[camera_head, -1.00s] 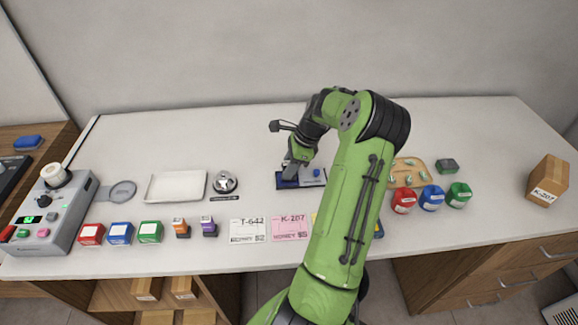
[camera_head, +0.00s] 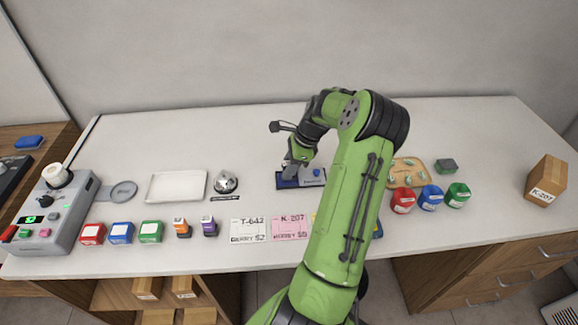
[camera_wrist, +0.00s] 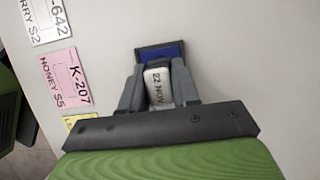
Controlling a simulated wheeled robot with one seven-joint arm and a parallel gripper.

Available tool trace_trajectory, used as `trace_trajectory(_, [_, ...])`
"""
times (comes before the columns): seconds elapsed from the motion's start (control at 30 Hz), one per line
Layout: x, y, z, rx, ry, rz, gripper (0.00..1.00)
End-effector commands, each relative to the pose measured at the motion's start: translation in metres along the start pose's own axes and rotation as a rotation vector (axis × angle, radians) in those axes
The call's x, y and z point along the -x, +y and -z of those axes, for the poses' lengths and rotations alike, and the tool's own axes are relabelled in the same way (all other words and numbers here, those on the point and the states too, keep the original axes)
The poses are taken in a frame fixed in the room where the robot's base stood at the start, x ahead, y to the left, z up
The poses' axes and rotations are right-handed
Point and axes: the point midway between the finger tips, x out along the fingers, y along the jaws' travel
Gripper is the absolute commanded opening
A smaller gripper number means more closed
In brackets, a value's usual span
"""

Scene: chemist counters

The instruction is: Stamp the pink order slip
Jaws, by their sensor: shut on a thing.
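The pink order slip (camera_head: 290,228), marked K-207, lies flat near the counter's front edge. It also shows at the left of the wrist view (camera_wrist: 66,82). My gripper (camera_head: 290,173) is at the dark blue pad (camera_head: 312,181) behind the slips. In the wrist view, my gripper (camera_wrist: 158,92) is shut on a pale stamp (camera_wrist: 158,85) whose label seems to read "22 NOV". The stamp's far end is over the blue pad (camera_wrist: 176,49); whether it touches the pad I cannot tell.
A white slip (camera_head: 248,231) marked T-642 lies left of the pink one. A yellow slip (camera_wrist: 82,123) is partly hidden. A tray (camera_head: 177,187), a bell (camera_head: 225,182) and small coloured boxes stand to the left. Red, blue and green jars (camera_head: 431,198) stand right of my arm.

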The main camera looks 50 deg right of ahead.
Motion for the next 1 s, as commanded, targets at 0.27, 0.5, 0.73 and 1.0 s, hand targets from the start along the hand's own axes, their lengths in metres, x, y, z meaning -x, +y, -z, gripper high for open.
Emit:
trace_trajectory(0.27, [-0.002,0.002,0.001,-0.003,0.000,-0.006,0.11])
trace_trajectory(0.5, [0.010,0.002,-0.004,-0.003,0.000,-0.006,0.11])
trace_trajectory(0.73, [0.032,0.001,-0.013,-0.001,0.000,-0.003,0.11])
trace_trajectory(1.0, [0.055,0.000,-0.023,-0.001,0.001,-0.002,0.11])
